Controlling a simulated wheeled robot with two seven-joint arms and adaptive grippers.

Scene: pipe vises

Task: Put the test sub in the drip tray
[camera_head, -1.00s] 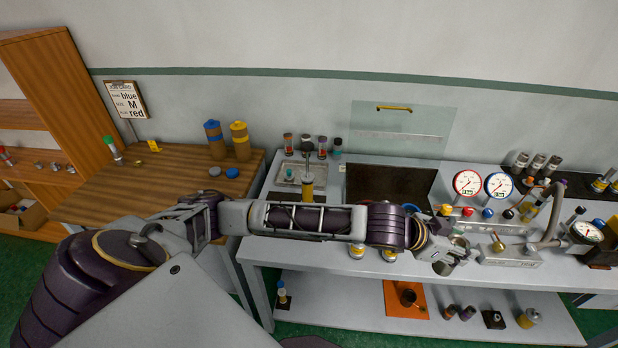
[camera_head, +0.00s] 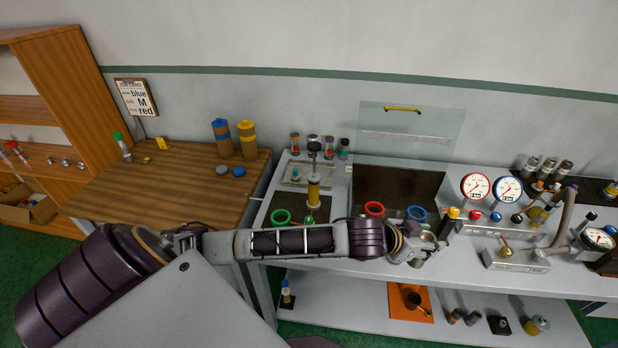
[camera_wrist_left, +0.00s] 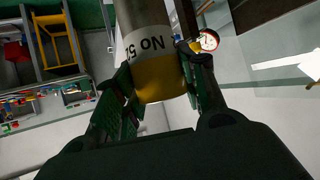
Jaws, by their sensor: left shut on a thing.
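The label's last part is hidden by a finger. A shallow grey tray (camera_head: 289,183) at the bench's back left may be the drip tray. My right gripper is out of view.
Green (camera_head: 281,217), red (camera_head: 374,209) and blue (camera_head: 417,213) rings stand behind my left arm. Gauges (camera_head: 475,186) and valves stand at the right. A dark panel (camera_head: 400,187) lies mid-bench.

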